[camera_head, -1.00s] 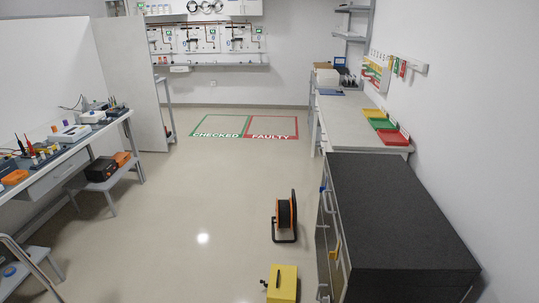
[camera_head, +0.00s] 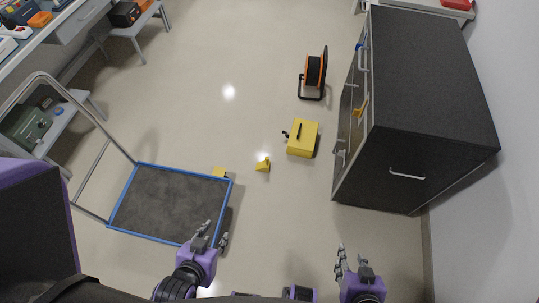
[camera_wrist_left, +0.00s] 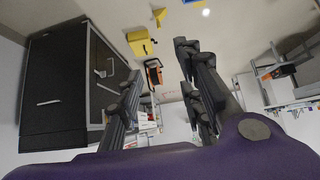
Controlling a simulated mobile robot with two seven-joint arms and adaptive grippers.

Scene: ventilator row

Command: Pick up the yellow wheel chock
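A small yellow wheel chock (camera_head: 263,165) lies on the floor in the head view, between the platform cart and a yellow box. A second small yellow piece (camera_head: 219,172) sits against the cart's far edge, partly hidden. The chock also shows at the top of the left wrist view (camera_wrist_left: 158,17). My left gripper (camera_head: 222,239) is over the cart's near right corner, short of the chock. Its fingers stand apart and empty in the left wrist view (camera_wrist_left: 160,85). My right gripper (camera_head: 350,261) is at the lower right, fingers apart and empty.
The platform cart (camera_head: 165,205) has a blue rim and a tall handle. The yellow box (camera_head: 302,138) and a cable reel (camera_head: 313,75) stand beyond the chock. A dark-topped cabinet (camera_head: 430,90) stands at right. Floor around the chock is clear.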

